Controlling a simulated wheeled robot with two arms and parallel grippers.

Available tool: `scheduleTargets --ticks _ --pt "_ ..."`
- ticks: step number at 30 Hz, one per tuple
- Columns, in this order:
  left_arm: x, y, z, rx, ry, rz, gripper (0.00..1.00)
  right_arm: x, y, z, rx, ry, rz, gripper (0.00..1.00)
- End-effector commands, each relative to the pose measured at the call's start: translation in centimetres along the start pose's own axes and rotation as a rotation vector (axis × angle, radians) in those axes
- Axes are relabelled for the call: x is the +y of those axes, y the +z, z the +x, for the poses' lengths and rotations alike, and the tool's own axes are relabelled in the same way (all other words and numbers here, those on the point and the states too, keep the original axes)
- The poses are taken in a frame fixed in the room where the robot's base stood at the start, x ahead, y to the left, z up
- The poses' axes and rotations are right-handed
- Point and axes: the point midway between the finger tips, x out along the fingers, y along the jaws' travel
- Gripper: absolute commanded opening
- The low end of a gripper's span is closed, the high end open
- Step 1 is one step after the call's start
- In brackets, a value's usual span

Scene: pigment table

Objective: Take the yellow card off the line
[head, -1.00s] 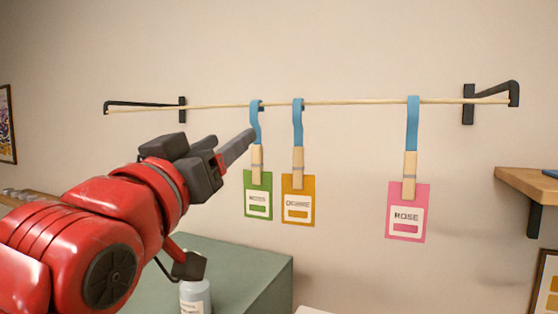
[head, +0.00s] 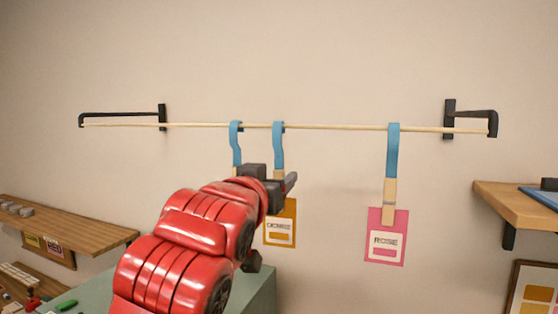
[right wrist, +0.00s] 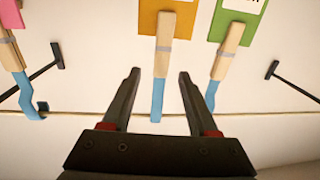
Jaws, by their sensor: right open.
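The yellow card (head: 280,228) hangs on the line (head: 340,127) by a blue strap (head: 279,145) and a wooden peg. My right gripper (head: 291,183) is in front of it at peg height and hides the peg in the head view. In the right wrist view, which is upside down, my right gripper (right wrist: 159,74) is open. The yellow card's peg (right wrist: 162,50) and strap (right wrist: 157,98) show between its fingers, touching neither; I cannot tell the depth. The yellow card (right wrist: 166,18) is partly cut off there. My left gripper is out of view.
The green card (right wrist: 238,20) hangs close beside the yellow one; my arm hides it in the head view. A pink card (head: 386,237) hangs farther right with bare wall between. Wooden shelves stand at left (head: 65,222) and right (head: 525,203).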

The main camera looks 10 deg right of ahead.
Motion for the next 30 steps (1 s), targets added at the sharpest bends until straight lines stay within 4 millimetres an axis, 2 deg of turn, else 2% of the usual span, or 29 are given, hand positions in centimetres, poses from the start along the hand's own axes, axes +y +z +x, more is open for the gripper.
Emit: scheduleTargets --ticks 1,3,8,19,28,29,30 --pt "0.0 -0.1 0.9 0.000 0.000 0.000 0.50 0.2 -0.4 1.0 -0.001 0.006 -0.001 0.60" --pt "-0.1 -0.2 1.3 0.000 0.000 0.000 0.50 0.2 -0.4 2.0 -0.001 0.005 -0.002 0.60" --pt "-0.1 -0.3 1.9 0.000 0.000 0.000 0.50 0.0 -0.1 3.5 -0.002 0.001 -0.002 0.60" --pt "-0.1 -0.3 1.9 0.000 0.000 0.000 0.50 0.0 0.1 4.0 -0.001 -0.001 0.001 0.58" --pt "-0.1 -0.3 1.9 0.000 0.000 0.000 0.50 0.0 0.1 4.0 -0.001 0.000 0.000 0.04" --pt "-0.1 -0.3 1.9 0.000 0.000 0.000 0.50 0.0 0.1 4.0 -0.001 0.000 0.000 0.00" --pt "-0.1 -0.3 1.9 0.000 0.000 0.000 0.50 0.0 0.1 4.0 -0.001 0.000 0.000 0.00"
